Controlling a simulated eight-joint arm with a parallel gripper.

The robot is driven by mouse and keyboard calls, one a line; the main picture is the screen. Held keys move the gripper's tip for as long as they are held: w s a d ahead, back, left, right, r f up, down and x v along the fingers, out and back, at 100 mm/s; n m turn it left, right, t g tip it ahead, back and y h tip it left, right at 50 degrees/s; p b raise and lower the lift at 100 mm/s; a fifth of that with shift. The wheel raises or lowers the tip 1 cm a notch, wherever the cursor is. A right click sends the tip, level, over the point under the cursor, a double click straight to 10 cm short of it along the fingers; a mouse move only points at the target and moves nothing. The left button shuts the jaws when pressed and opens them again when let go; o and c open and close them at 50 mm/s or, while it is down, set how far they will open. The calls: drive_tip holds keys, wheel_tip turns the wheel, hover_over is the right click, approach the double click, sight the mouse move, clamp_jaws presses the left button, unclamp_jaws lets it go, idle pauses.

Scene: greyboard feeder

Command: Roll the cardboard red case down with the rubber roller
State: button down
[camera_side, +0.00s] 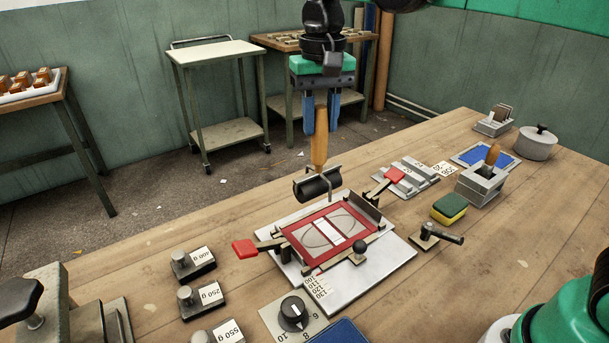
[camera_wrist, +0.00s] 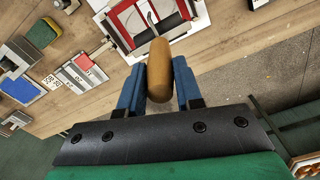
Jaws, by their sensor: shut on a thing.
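My gripper (camera_side: 320,112) has blue fingers pointing down and is shut on the wooden handle of the rubber roller. The roller's black drum (camera_side: 318,186) hangs in a metal frame above the back left edge of the case, seemingly clear of it. The red cardboard case (camera_side: 309,246) lies open and flat in a fixture on a white plate (camera_side: 385,262), with pale boards and a narrow white strip showing. The case also shows partly in the wrist view (camera_wrist: 125,22).
Red-handled clamps (camera_side: 245,248) (camera_side: 394,175) and a black-knobbed post (camera_side: 359,247) stand around the case. A dial (camera_side: 293,311), labelled weights (camera_side: 193,262), a sponge (camera_side: 449,208), a grey holder (camera_side: 482,184) and a lidded pot (camera_side: 536,143) are on the bench.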

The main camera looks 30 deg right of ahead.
sight(319, 171)
drive_tip(key=shift+f, duration=4.05)
